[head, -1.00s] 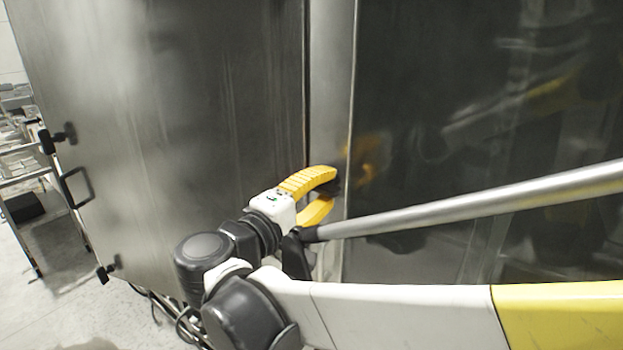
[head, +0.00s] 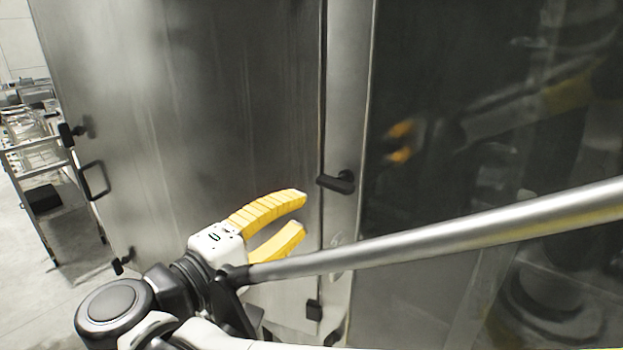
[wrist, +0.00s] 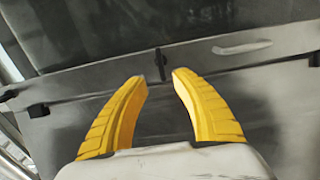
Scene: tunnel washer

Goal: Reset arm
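My gripper (head: 303,212) has two yellow ribbed fingers. It is open and empty, with a clear gap between the fingertips, which also shows in the wrist view (wrist: 159,76). In the head view it hangs in front of the steel door panel, left of and a little below a black door handle (head: 338,182). The handle shows beyond the fingertips in the wrist view (wrist: 162,64). The fingertips are apart from the handle.
A grey steel washer door (head: 190,120) fills the left, with black latches (head: 72,134) and a black pull handle (head: 94,181). A dark reflective panel (head: 460,80) stands right. A wire rack trolley (head: 40,150) stands far left, with clear floor beside it.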

